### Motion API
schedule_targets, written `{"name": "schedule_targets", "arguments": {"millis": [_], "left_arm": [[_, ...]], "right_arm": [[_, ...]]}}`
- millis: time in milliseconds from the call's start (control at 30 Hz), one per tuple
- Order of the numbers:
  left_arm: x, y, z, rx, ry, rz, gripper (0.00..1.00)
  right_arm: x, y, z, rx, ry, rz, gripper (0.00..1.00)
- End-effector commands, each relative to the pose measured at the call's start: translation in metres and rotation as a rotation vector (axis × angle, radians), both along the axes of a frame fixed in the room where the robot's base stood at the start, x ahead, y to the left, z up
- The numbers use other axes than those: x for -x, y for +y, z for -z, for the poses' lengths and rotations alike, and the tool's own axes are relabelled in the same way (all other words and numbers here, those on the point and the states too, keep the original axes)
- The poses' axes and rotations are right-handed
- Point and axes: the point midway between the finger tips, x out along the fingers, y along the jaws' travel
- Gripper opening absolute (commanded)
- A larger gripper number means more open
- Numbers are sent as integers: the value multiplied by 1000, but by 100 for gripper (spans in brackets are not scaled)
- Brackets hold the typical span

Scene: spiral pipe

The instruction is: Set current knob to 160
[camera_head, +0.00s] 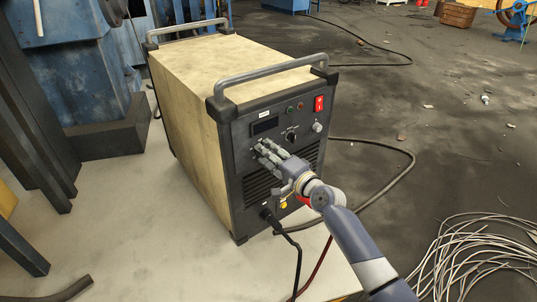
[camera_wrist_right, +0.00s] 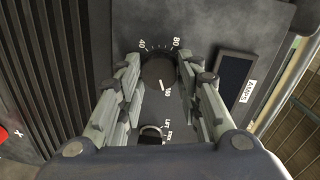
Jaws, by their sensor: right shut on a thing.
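The welding machine (camera_head: 185,95) is a beige box with a black front panel and stands on a pale surface. In the right wrist view the round black current knob (camera_wrist_right: 157,70) sits on that panel, with the labels 40, 80 and 160 around it. A white pointer on the knob points toward the 160 label. My right gripper (camera_head: 262,148) reaches the left part of the panel and hides the knob in the head view. In the wrist view its fingers (camera_wrist_right: 160,72) stand on both sides of the knob, shut on it. My left gripper is not in view.
A dark display (camera_wrist_right: 234,75) labelled AMPS is beside the knob. A switch (camera_wrist_right: 151,135) marked LIFT sits below it. The panel also has a red power switch (camera_head: 319,103) and another small knob (camera_head: 317,127). Cables (camera_head: 398,165) lie on the floor to the right.

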Motion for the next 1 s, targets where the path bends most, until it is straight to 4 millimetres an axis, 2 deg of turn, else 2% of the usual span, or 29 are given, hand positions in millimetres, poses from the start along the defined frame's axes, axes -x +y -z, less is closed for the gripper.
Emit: {"name": "schedule_targets", "arguments": {"millis": [33,67,133,633,1000], "left_arm": [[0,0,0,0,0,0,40],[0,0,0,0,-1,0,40],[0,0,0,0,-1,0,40],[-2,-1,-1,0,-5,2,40],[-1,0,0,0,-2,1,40]], "right_arm": [[0,-1,0,1,-1,1,9],[0,-1,0,1,-1,1,37],[0,-1,0,1,-1,1,53],[6,-5,0,1,-2,2,53],[51,-38,-4,3,-1,1,53]]}}
